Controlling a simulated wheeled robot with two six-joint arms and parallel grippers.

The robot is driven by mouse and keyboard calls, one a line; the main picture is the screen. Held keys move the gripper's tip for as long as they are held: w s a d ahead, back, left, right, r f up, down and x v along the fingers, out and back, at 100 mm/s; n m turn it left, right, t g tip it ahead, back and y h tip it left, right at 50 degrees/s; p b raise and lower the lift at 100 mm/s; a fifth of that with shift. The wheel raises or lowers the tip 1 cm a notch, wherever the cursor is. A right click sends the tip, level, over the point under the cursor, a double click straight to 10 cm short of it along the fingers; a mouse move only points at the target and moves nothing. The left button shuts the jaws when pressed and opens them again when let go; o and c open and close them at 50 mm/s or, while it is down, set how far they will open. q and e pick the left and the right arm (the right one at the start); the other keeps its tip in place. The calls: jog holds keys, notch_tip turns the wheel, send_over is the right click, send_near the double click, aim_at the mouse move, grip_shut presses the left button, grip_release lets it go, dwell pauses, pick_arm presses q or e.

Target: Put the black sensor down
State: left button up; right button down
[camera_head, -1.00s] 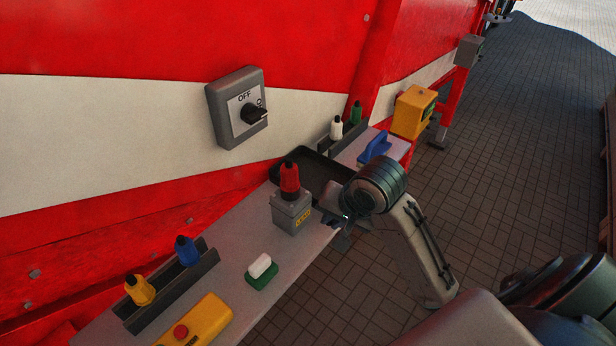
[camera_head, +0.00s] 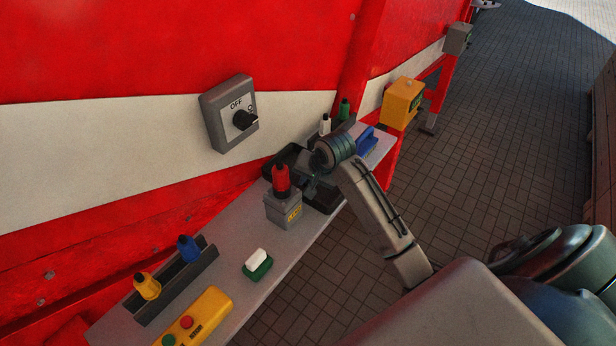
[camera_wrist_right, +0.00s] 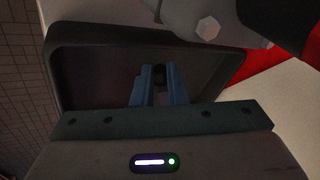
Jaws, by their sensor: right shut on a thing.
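My right gripper (camera_head: 311,180) reaches over the black tray (camera_head: 327,207) near the far end of the shelf. In the right wrist view the blue fingers of my right gripper (camera_wrist_right: 159,78) are shut on a small dark thing, the black sensor (camera_wrist_right: 158,72), with the tray (camera_wrist_right: 85,38) behind it. The sensor is mostly hidden by the fingers, and I cannot tell whether it touches the tray floor. My left gripper is not in view.
A green-and-white block (camera_head: 257,264), a rack (camera_head: 185,280) and a yellow button box (camera_head: 200,318) are nearer.

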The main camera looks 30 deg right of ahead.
jog(key=shift+f, duration=0.3)
jog(key=shift+f, duration=0.1)
jog(key=c, duration=1.4)
grip_release()
jog(key=shift+c, duration=0.2)
jog(key=a+b+v, duration=0.1)
jog(key=b+v, duration=0.3)
jog(key=v, duration=0.8)
jog(key=shift+d, duration=0.45)
